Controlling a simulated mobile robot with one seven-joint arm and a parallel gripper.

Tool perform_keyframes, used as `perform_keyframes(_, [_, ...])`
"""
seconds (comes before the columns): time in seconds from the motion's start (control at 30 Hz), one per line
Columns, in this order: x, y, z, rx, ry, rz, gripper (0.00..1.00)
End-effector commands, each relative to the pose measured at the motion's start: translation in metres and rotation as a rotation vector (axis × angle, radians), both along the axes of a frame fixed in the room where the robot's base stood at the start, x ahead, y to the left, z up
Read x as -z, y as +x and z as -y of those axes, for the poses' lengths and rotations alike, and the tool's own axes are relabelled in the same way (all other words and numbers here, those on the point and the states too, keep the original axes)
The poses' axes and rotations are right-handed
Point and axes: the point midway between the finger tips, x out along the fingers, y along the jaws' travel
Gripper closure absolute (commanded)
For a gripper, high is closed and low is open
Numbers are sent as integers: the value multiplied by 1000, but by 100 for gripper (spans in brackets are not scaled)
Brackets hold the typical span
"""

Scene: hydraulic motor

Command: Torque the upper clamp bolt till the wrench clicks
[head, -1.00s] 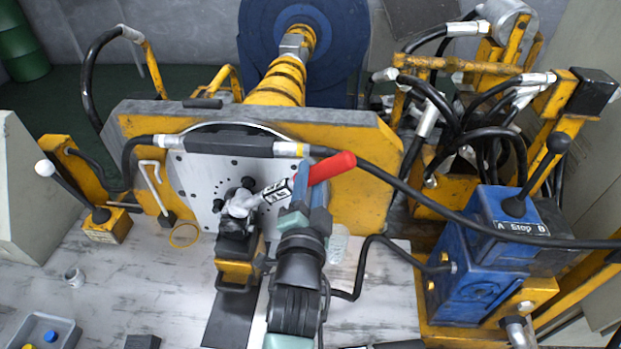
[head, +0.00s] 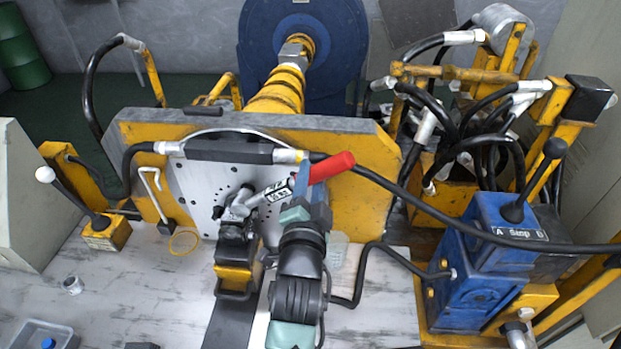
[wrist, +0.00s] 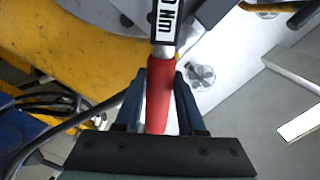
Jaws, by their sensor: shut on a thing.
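My gripper (head: 308,200) is shut on the torque wrench's red handle (head: 331,167). In the wrist view the red handle (wrist: 159,92) lies between the two blue fingers, and the printed "Nm" scale (wrist: 164,22) runs up out of frame. In the head view the wrench slopes down-left from the handle to its silver head (head: 237,208), which sits at the black clamp parts in front of the round grey plate (head: 205,185). The clamp bolt cannot be made out; the wrench head and dark parts cover that spot.
A black hose (head: 400,187) passes just right of the wrench handle. A blue valve block (head: 480,270) with a black lever stands at right. A white-knobbed lever (head: 70,195) stands at left.

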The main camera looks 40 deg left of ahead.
Motion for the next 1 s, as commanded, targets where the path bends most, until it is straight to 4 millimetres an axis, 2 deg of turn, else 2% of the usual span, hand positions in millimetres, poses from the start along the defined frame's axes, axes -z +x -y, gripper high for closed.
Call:
perform_keyframes(0.03, [-8, 3, 0, 0, 21, 12, 100])
perform_keyframes(0.7, [12, 9, 10, 0, 130, -55, 100])
perform_keyframes(1.0, [14, 10, 11, 0, 145, -65, 100])
